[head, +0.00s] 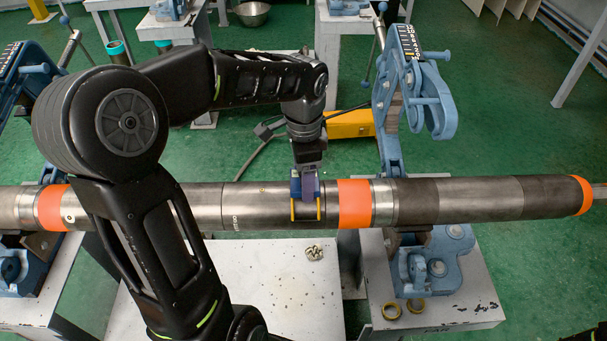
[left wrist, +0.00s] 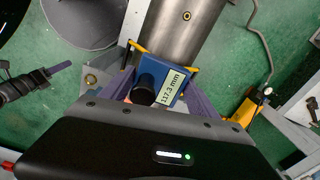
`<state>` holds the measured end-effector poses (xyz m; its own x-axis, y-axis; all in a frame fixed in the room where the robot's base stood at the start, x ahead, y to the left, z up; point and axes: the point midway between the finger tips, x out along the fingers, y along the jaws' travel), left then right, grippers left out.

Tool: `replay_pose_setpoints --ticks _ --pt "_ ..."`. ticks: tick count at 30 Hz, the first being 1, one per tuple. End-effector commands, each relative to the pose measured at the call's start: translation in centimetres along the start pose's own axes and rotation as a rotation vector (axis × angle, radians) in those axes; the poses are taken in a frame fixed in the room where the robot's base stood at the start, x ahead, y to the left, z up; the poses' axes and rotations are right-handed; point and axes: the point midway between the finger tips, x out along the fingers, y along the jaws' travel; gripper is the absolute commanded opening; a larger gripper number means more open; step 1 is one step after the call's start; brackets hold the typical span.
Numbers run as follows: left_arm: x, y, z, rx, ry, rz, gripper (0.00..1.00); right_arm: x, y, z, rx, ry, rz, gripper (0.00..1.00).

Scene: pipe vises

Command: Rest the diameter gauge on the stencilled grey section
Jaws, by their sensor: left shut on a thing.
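A long steel pipe (head: 265,208) lies level across the head view. Its plain grey section left of an orange band (head: 355,204) carries small stencilled marks.
A blue vise (head: 425,262) stands under the pipe on the right, its upper arm (head: 415,80) swung up. Another vise (head: 22,265) is at left. A yellow block (head: 350,124) is on the green floor behind.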

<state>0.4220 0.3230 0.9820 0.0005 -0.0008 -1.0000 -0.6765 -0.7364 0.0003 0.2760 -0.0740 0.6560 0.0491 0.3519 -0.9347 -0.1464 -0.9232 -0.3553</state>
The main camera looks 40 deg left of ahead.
Motion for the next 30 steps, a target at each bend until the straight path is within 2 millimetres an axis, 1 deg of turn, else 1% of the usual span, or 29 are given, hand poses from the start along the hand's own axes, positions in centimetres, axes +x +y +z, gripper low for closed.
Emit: replay_pose_setpoints --ticks 20,21,30 --pt "0.68 -0.03 -0.02 0.0 0.001 -0.001 0.0 0.48 0.18 0.0 0.0 0.0 0.0 0.36" --pt "0.65 -0.03 -0.02 0.0 0.001 -0.001 0.71 0.45 0.17 -0.01 0.0 0.0 0.0 0.36" --pt "0.67 -0.02 -0.01 0.0 0.0 -0.001 0.95 0.44 0.17 0.0 0.0 0.0 0.0 0.36"
